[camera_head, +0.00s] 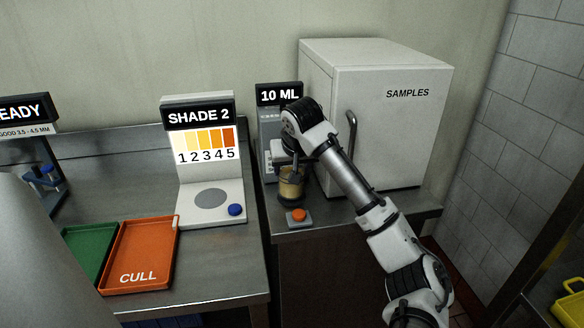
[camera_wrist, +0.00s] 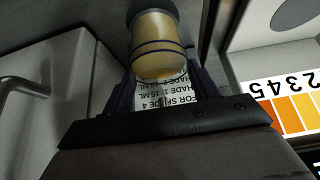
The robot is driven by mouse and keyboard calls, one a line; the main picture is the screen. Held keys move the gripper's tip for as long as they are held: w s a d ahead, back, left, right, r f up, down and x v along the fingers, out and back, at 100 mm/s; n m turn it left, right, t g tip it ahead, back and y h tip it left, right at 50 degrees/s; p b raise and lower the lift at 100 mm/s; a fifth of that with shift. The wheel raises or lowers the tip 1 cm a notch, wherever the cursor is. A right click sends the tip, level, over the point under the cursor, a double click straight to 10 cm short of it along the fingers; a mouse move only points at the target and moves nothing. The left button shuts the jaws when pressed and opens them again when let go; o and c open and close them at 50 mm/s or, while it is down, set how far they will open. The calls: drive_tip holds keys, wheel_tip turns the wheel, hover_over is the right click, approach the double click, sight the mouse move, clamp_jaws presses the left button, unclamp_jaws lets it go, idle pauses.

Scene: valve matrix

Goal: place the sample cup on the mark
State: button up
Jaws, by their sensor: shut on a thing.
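The sample cup (camera_head: 290,184) is a small clear cup with amber contents and dark bands. It is in front of the 10 ML dispenser, and I cannot tell whether it touches the surface below. My gripper (camera_head: 290,169) is shut on it from above and behind. The wrist view also shows the cup (camera_wrist: 158,42) at the jaws (camera_wrist: 162,85). A grey round mark (camera_head: 211,198) lies on the base of the SHADE 2 reader (camera_head: 208,164), left of the cup, with nothing on it. I cannot tell whether another mark is under the cup.
The 10 ML dispenser (camera_head: 268,130) and white SAMPLES cabinet (camera_head: 400,130) stand behind and right of my gripper. An orange button (camera_head: 298,215) is in front of the cup. A blue button (camera_head: 235,210) is on the reader. The orange CULL tray (camera_head: 145,250) and green tray (camera_head: 86,250) lie front left.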

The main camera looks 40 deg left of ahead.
sight(288, 191)
drive_tip(key=shift+f, duration=0.55)
drive_tip(key=shift+f, duration=0.15)
drive_tip(key=shift+f, duration=0.25)
drive_tip(key=o, duration=1.6)
drive_tip(key=shift+s+f, duration=0.1)
drive_tip(key=shift+f, duration=0.1)
drive_tip(key=shift+c, duration=0.2)
